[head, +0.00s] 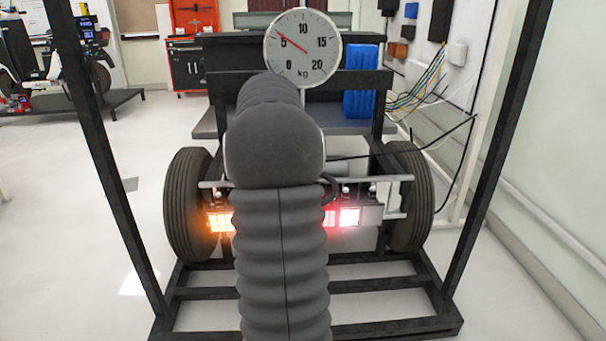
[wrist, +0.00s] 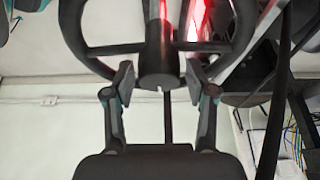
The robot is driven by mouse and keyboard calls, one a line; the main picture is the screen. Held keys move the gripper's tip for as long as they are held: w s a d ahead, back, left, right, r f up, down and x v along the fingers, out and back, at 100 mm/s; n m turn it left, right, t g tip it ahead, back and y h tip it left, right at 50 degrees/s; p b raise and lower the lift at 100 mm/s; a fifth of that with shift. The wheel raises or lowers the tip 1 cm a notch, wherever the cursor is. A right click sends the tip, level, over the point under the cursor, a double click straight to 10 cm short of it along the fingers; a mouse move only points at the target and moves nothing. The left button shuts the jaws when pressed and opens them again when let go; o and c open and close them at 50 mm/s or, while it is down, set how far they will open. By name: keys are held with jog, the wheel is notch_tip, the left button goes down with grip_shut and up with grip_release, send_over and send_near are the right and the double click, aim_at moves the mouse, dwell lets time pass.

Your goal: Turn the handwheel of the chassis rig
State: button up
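The dark handwheel (wrist: 84,47) of the chassis rig fills the upper part of the wrist view. Its curved rim, a crossbar and a round hub (wrist: 160,82) show; the top of the wheel is cut off by the frame edge. My gripper (wrist: 160,83) is open, with one fingertip on each side of the hub and a narrow gap visible on both sides. Depth between the fingertips and the wheel is hard to judge. In the head view my arm covers the middle of the chassis rig (head: 310,294), and the handwheel and gripper are hidden behind it.
A round dial (head: 316,62) with its red needle near 5 stands above the rig. Tyres (head: 187,205) flank it, with lit lamps (head: 348,217) between. Dark frame posts (head: 505,140) rise on both sides. Cables (head: 425,92) hang at the right wall. Floor is clear at left.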

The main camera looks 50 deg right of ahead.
jog(key=shift+r, duration=0.15)
jog(key=v, duration=0.7)
jog(key=shift+a, duration=0.15)
jog(key=shift+w+r, duration=0.1)
